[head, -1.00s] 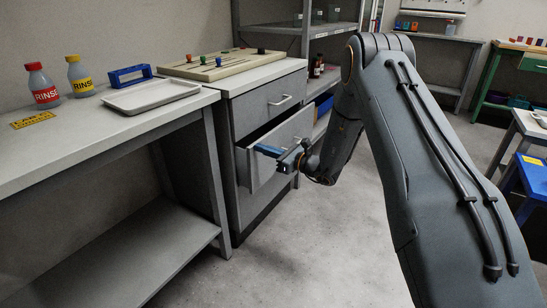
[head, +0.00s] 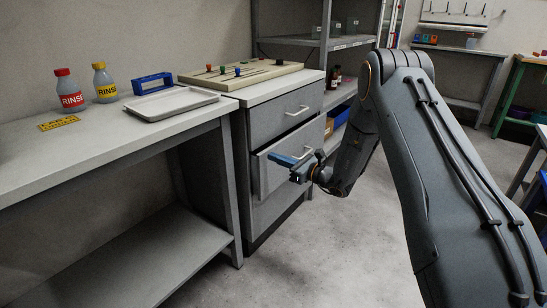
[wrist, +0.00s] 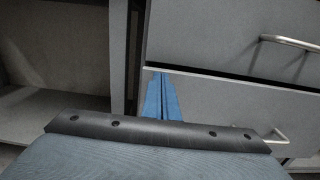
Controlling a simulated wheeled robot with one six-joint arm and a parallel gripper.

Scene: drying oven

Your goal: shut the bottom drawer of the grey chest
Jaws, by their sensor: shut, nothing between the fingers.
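The grey chest (head: 240,165) stands beside the workbench, with one handled drawer above another. The lower drawer's front (head: 277,182) stands slightly out from the chest, with a dark gap above it. In the wrist view the lower drawer front (wrist: 210,100) shows with its bar handle (wrist: 265,134) at lower right. The upper drawer (head: 290,115) looks shut. My gripper (head: 272,157) is shut and empty, its blue fingers at the lower drawer's front, left of the handle. In the wrist view the fingers reach that front's upper left part; I cannot tell whether they touch it.
The workbench (head: 90,160) on the left carries two rinse bottles, a blue rack (head: 153,84) and a white tray (head: 170,103). A board with coloured knobs (head: 240,72) lies on the chest. Shelving stands behind. The floor (head: 330,250) before the chest is clear.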

